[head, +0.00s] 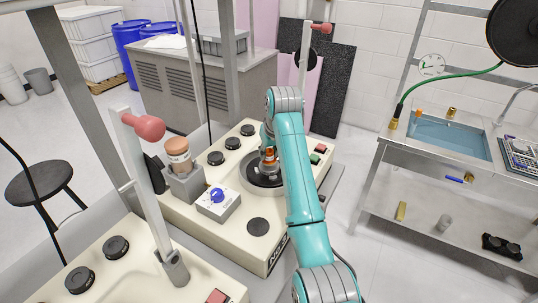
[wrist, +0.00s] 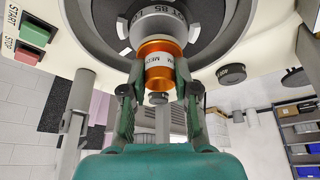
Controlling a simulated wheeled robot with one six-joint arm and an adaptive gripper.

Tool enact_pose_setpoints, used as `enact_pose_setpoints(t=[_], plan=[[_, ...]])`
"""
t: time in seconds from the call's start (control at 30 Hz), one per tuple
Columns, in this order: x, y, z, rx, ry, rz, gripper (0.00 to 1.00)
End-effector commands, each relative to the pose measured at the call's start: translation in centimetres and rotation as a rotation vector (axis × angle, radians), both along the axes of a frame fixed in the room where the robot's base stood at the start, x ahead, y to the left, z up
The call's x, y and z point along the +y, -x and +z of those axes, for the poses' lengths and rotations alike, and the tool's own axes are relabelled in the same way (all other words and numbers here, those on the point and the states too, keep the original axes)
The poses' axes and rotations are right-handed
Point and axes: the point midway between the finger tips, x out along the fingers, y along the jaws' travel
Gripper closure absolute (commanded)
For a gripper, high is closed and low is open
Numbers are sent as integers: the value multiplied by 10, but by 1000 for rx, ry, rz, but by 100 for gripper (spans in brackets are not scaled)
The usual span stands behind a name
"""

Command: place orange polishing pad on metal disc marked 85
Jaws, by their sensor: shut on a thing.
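The orange polishing pad (wrist: 161,65) is a short cylinder with a white label, partly readable, in the wrist view; it also shows small in the head view (head: 270,154). My gripper (wrist: 158,92) is shut on it, one finger on each side. The metal disc (wrist: 150,22), with "85" on its face, lies directly beyond the pad, inside a dark round bowl (wrist: 203,33). The pad overlaps the disc in the wrist view; I cannot tell whether they touch. In the head view my gripper (head: 269,158) is over the bowl, and the disc is mostly hidden.
A brown-topped cylinder (head: 177,151) stands in a grey holder left of the bowl. A box with a blue knob (head: 217,196) sits nearby. Black knobs dot the beige machine (head: 190,225). A post with a red knob (head: 148,127) rises at left. A sink bench (head: 440,150) stands right.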

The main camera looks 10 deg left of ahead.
Motion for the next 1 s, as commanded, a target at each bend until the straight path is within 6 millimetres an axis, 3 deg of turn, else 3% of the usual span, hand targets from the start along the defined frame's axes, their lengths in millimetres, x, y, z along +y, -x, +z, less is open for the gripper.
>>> enact_pose_setpoints(t=[0.1,0.43,0.47,0.53,0.87,1.0], plan=[[0,0,-12,0,0,0,100],[0,0,-14,-1,-1,0,100],[0,0,-14,-1,-1,0,63],[0,0,-14,-1,-1,0,45],[0,0,-12,-1,0,1,45],[0,-2,-1,-4,-1,0,45]])
